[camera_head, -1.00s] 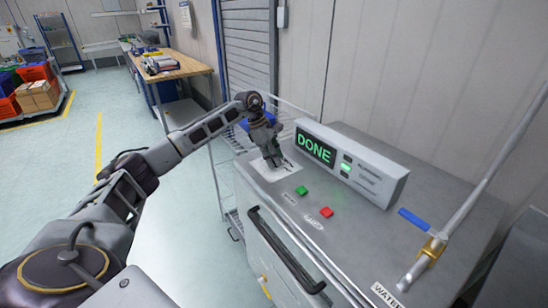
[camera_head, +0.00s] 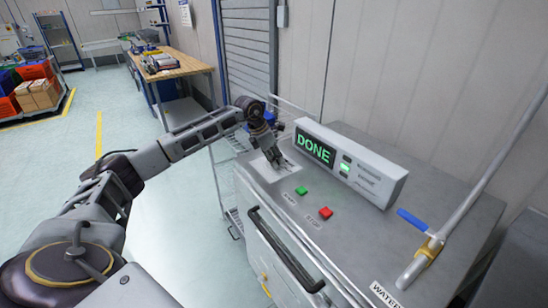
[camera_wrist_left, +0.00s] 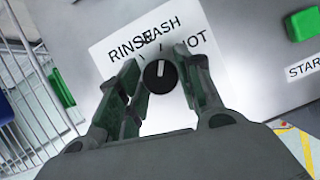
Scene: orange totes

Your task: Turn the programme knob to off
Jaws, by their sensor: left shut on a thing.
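The programme knob (camera_wrist_left: 160,76) is a small round black knob with a light pointer line, on a white label plate (camera_wrist_left: 115,52) on top of the grey machine. In the wrist view the pointer faces roughly up, toward the overlapping words around "WASH". "RINSE" and part of "HOT" also read; I see no "OFF" word. My left gripper (camera_wrist_left: 160,95) is shut on the knob, a finger on each side. In the head view my left gripper (camera_head: 274,160) is over the label plate and hides the knob. My right gripper is in neither view.
A green button (camera_head: 302,190) and a red button (camera_head: 326,212) sit near the plate. A display box (camera_head: 350,165) reading "DONE" stands behind. A black handle (camera_head: 285,250) runs along the front. A pipe with a blue-levered valve (camera_head: 418,222) rises at the right.

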